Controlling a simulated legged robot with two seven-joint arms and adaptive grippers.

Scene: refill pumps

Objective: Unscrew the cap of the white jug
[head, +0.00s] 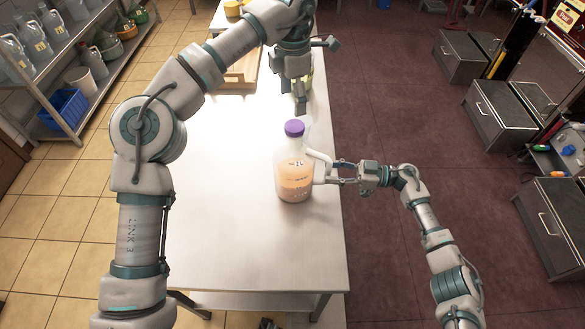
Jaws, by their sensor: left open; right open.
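The white jug (294,180) stands upright on the table, part filled with orange liquid. Its purple cap (294,128) is on its neck, and its white handle (321,166) faces right. My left gripper (301,104) is open, pointing down behind the jug and apart from the cap. My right gripper (338,171) is open at the handle's right side, with its fingers close to the handle. I cannot tell whether they touch it.
The pale table (225,225) is clear in front and left of the jug. A wooden tray (243,72) lies at its far end, and a yellowish object behind my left gripper is mostly hidden. A shelf with jugs and a blue bin (63,108) stands left.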

